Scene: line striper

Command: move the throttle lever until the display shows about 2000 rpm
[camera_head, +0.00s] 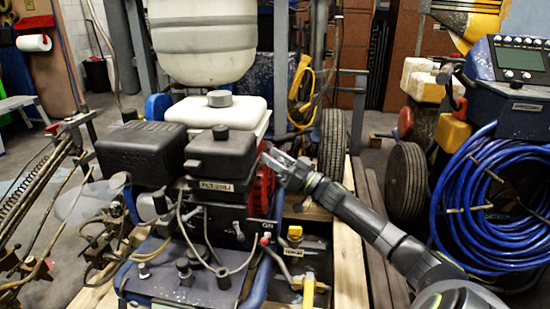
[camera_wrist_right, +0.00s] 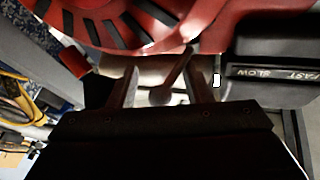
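My right gripper (camera_head: 272,163) reaches in from the right to the engine's side, by the red recoil housing (camera_head: 263,187). In the right wrist view its two fingers (camera_wrist_right: 161,88) stand apart. A thin dark lever with a rounded end (camera_wrist_right: 177,70) shows between them; I cannot tell whether either finger touches it. It looks like the throttle lever. Beside it a black box carries a FAST/SLOW label (camera_wrist_right: 262,72). In the head view the gripper hides the lever. A display (camera_head: 522,59) sits on the blue console at the right; its reading is too small to tell. My left gripper is not in view.
The black engine cover (camera_head: 142,152) and a white tank (camera_head: 218,112) stand close to the gripper. A red-tipped switch (camera_head: 265,240) is below. A coiled blue hose (camera_head: 480,200) and wheels (camera_head: 405,183) are at the right. The red housing is close ahead in the wrist view.

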